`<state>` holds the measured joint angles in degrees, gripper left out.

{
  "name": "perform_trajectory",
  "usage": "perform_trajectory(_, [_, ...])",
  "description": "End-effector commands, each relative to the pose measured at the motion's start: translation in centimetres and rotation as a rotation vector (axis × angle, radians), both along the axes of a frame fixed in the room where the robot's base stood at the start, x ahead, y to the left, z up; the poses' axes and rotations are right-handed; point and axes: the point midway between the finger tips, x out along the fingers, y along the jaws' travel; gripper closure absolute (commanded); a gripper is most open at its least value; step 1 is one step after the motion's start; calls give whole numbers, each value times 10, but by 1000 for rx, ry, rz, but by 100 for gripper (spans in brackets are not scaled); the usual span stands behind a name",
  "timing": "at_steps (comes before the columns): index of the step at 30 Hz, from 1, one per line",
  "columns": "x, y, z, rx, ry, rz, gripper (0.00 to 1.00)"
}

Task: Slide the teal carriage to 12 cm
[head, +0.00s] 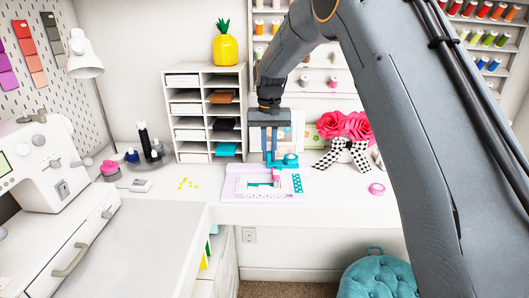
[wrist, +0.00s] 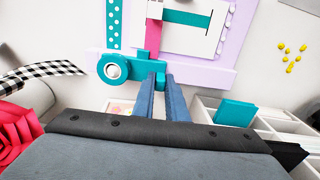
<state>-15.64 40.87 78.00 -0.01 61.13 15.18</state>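The teal carriage (head: 289,160) sits at the far edge of a lilac and white paper trimmer board (head: 233,191) on the white desk. In the wrist view the carriage (wrist: 196,75) is a teal bar with a round silver-centred knob at its left end and a pink arm (wrist: 153,38) over the board. My gripper (head: 269,160) points down at the carriage. In the wrist view my gripper's blue fingers (wrist: 162,79) are close together, with a narrow teal part of the carriage between their tips. Scale numbers are too small to read.
A white cubby shelf (head: 208,115) stands behind left of the board. Pink flowers (head: 345,126) and a checkered bow (head: 347,155) stand to the right. Yellow bits (head: 187,184) lie left, and a pink tape roll (head: 377,189) lies right. The desk front is clear.

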Motion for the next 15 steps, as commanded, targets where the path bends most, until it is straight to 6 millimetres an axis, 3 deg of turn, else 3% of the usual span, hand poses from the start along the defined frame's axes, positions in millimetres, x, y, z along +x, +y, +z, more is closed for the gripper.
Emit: perform_trajectory(15, [1,-14,1,0,0,1,100])
